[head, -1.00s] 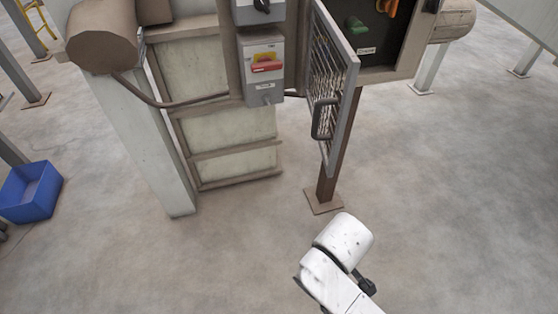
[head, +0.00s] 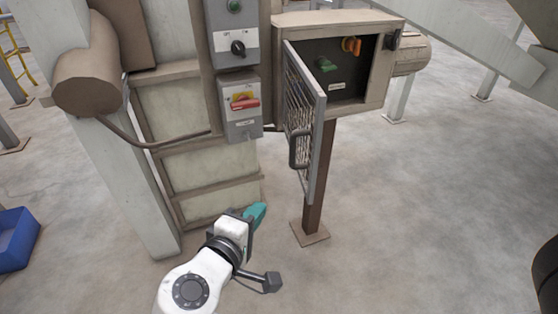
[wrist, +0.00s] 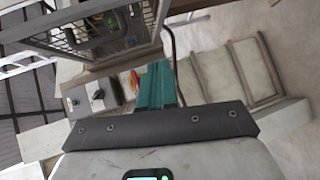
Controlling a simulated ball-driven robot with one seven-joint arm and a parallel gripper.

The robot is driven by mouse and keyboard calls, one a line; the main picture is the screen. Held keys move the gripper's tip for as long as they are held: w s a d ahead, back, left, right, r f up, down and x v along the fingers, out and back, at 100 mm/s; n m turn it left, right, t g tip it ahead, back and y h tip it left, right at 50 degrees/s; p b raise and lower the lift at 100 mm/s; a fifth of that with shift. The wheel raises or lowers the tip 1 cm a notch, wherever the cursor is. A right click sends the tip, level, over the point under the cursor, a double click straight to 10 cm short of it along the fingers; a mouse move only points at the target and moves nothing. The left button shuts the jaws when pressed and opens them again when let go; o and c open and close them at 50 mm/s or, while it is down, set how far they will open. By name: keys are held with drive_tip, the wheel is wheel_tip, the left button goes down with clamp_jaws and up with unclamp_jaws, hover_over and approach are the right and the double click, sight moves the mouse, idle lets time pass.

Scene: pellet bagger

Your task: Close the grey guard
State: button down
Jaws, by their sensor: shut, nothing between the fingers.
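The grey guard (head: 318,140) is a framed mesh door hinged at the left side of an open box (head: 385,75). It stands swung wide open toward me, with a dark handle (head: 293,150) on its free side. Inside the box a green part and an orange part show. My gripper (head: 257,213) has teal fingers and is shut and empty, below and to the left of the guard, apart from it. In the wrist view the guard (wrist: 80,28) shows at the upper left, beyond the teal fingers (wrist: 157,85).
A control panel with a red and yellow switch (head: 243,101) is left of the guard. A brown post (head: 319,185) holds up the box. A pale column (head: 135,190) stands at the left, with a blue bin (head: 18,238) beyond it.

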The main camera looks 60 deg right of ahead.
drive_tip(key=w+a+r+h, duration=0.1)
drive_tip(key=a+r+h, duration=0.25)
drive_tip(key=r, duration=0.25)
drive_tip(key=d+p, duration=0.3)
drive_tip(key=d, duration=1)
drive_tip(key=shift+r+y, duration=0.15)
drive_tip(key=shift+y, duration=0.2)
drive_tip(key=shift+s, duration=0.15)
